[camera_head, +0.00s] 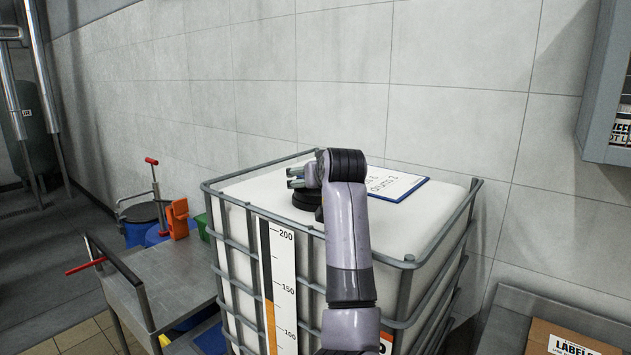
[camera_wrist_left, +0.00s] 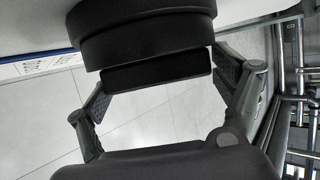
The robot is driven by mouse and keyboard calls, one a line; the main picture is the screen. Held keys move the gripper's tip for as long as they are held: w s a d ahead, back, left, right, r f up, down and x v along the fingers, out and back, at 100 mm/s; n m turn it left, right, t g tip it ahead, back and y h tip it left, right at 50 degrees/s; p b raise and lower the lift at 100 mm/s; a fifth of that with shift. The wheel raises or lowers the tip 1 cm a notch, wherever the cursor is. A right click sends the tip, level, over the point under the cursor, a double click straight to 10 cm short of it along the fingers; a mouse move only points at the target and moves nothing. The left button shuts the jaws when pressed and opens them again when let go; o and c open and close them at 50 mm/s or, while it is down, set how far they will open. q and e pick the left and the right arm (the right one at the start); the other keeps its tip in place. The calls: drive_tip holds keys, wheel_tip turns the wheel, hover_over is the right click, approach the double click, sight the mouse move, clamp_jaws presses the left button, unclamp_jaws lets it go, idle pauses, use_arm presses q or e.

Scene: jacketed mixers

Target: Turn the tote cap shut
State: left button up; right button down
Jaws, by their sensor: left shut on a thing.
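The white tote (camera_head: 250,190) stands in a grey cage at the centre of the head view. Its black cap (camera_head: 305,201) sits on the tote's top, partly hidden by my left gripper (camera_head: 298,179) and arm. In the left wrist view the round black cap (camera_wrist_left: 140,35) shows at the top, with a straight black grip bar (camera_wrist_left: 157,72) across it. The fingers of my left gripper (camera_wrist_left: 160,82) are shut on the bar, one at each end. My right gripper is out of view.
A clipboard (camera_head: 398,183) lies on the tote top just right of my arm. A grey cart (camera_head: 165,280) stands left of the tote, with an orange item (camera_head: 178,218) behind it. A cardboard labels box (camera_head: 570,340) is at the lower right. A tiled wall rises behind.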

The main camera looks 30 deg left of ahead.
use_arm(q)
drive_tip(key=m+t+h+p, duration=0.1)
drive_tip(key=m+t+h, duration=0.1)
drive_tip(key=m+h, duration=0.1)
drive_tip(key=shift+r+m+t+h, duration=0.1)
drive_tip(key=shift+m+t+h, duration=0.2)
drive_tip(key=shift+m+t, duration=0.1)
drive_tip(key=m+h+p, duration=0.1)
drive_tip(key=m+h, duration=0.1)
drive_tip(key=h, duration=0.1)
drive_tip(key=shift+m+t, duration=0.3)
drive_tip(key=shift+t, duration=0.1)
drive_tip(key=shift+w+d+f+m+h+p, duration=0.1)
drive_tip(key=shift+f+m+h+p, duration=0.1)
drive_tip(key=shift+m+h, duration=0.75)
drive_tip(key=shift+f+m+h+p, duration=0.15)
drive_tip(key=shift+m+h, duration=0.6)
drive_tip(key=shift+h, duration=0.3)
drive_tip(key=shift+d+f+h, duration=0.1)
drive_tip(key=shift+h, duration=0.2)
drive_tip(key=o, duration=0.8)
drive_tip(key=shift+o, duration=0.9)
drive_tip(key=shift+m, duration=0.3)
drive_tip(key=shift+r, duration=0.25)
